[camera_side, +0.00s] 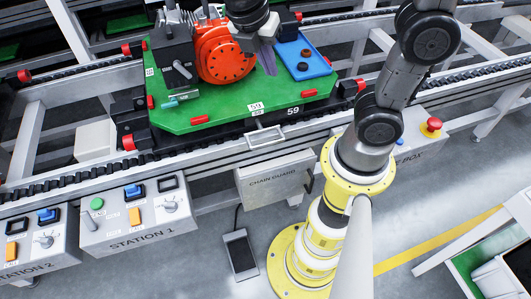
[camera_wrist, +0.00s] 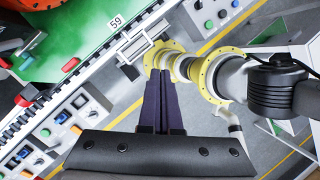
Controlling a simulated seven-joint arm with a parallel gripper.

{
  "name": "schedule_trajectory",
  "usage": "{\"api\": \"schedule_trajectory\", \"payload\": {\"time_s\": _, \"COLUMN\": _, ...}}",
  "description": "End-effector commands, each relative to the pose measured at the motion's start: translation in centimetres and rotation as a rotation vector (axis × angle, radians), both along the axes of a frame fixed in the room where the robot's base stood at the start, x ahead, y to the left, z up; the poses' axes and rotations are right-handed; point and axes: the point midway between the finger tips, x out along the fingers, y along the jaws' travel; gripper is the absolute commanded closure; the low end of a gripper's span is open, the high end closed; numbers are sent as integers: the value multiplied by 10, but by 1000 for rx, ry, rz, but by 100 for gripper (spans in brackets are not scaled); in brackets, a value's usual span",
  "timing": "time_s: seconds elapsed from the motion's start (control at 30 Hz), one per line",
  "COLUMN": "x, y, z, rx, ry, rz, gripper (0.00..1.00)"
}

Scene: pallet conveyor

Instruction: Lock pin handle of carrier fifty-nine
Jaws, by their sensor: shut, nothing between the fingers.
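Carrier fifty-nine is a green plate (camera_side: 215,115) on a black base, marked 59, on the conveyor. It also shows at the upper left of the wrist view (camera_wrist: 95,22). A small teal lever (camera_side: 170,104) sits at its left front, beside a dark block with a T-shaped handle (camera_side: 181,71). A silver loop handle (camera_side: 265,138) is on the conveyor's front rail below the 59 label; it also shows in the wrist view (camera_wrist: 131,43). I cannot tell which is the lock pin handle. My gripper (camera_side: 269,70) is shut and empty, above the carrier's right half.
An orange-red round housing (camera_side: 223,52) and a blue tray (camera_side: 302,60) stand on the carrier, close to my gripper. Station control boxes (camera_side: 140,213) and a chain guard box (camera_side: 275,182) are along the front. A red emergency button (camera_side: 431,126) is at the right.

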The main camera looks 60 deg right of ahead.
Motion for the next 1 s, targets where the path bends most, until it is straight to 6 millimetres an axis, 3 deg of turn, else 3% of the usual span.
{"api": "schedule_trajectory", "payload": {"time_s": 0.2, "x": 25, "y": 23, "z": -32, "rx": -96, "ry": 255, "rz": 293, "gripper": 100}}
{"api": "schedule_trajectory", "payload": {"time_s": 0.5, "x": 44, "y": 62, "z": -87, "rx": -227, "ry": 584, "rz": 630, "gripper": 100}}
{"api": "schedule_trajectory", "payload": {"time_s": 0.77, "x": 44, "y": 95, "z": -145, "rx": -361, "ry": 852, "rz": 862, "gripper": 100}}
{"api": "schedule_trajectory", "payload": {"time_s": 1.0, "x": 27, "y": 120, "z": -206, "rx": -515, "ry": 1054, "rz": 1007, "gripper": 100}}
